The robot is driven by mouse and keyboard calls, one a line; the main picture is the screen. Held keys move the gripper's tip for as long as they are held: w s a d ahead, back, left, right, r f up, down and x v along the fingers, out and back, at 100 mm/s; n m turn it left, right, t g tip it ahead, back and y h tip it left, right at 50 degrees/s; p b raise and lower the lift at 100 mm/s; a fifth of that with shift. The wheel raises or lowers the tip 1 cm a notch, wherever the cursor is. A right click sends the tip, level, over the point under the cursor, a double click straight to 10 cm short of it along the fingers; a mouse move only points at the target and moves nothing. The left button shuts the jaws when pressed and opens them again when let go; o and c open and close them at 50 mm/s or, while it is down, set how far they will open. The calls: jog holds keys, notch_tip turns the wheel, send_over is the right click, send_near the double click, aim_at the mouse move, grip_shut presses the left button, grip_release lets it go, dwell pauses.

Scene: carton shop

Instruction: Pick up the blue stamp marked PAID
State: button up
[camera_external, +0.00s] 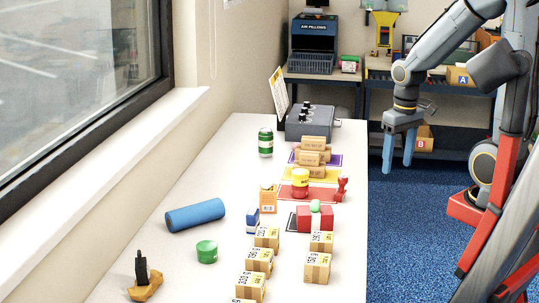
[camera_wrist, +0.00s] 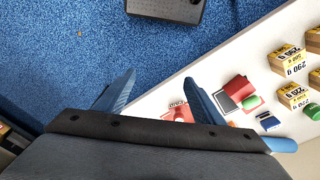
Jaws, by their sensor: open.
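A small blue and white block (camera_external: 253,220) stands on the white table left of the red box. It also shows in the wrist view (camera_wrist: 268,121); I cannot read any marking on it. A red stamp (camera_external: 341,187) with a knob handle stands at the table's right edge. In the wrist view a red stamp (camera_wrist: 178,108) carries pale lettering too small to read surely. My gripper (camera_external: 398,154) is open and empty, its blue fingers pointing down over the blue floor right of the table. Both fingers show in the wrist view (camera_wrist: 160,80), apart from both items.
Several small cartons (camera_external: 318,267) fill the table's front. A blue roll (camera_external: 195,214) and a green tin (camera_external: 207,251) lie left.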

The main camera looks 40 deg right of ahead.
jog(key=r, duration=0.2)
jog(key=n+t+y, duration=0.3)
jog(key=n, duration=0.5)
send_near(253, 211)
jog(key=shift+p+x, duration=1.45)
jog(key=shift+x, duration=3.75)
jog(key=c, duration=1.2)
